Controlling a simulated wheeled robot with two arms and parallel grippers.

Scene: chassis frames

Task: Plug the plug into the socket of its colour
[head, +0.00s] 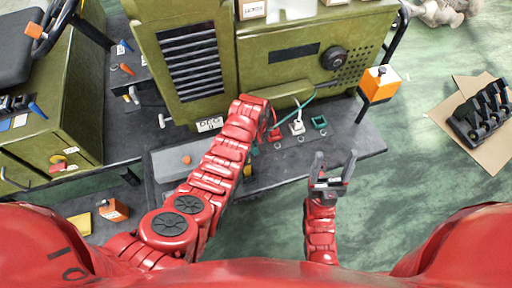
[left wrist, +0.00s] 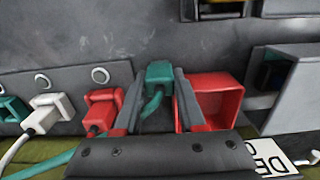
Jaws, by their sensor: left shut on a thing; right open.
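My left gripper (left wrist: 159,98) is shut on a teal plug (left wrist: 160,72), whose teal cable hangs from it; in the head view the arm largely hides the grip. A teal socket (head: 319,122) stands apart, to the right in the head view, with a dark, empty-looking opening; it also shows at the left edge of the left wrist view (left wrist: 10,110). Beside it are a white socket (head: 297,127) with a white cable and a red one (head: 276,136) with a red cable. My right gripper (head: 332,170) is open and empty, in front of the bench.
An open red box (left wrist: 217,100) is close beside the left gripper's finger. The olive machine (head: 225,60) rises behind the sockets. An orange box (head: 380,83) is at the grey bench's right end. Floor to the right is mostly clear around a black rack (head: 482,112) on cardboard.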

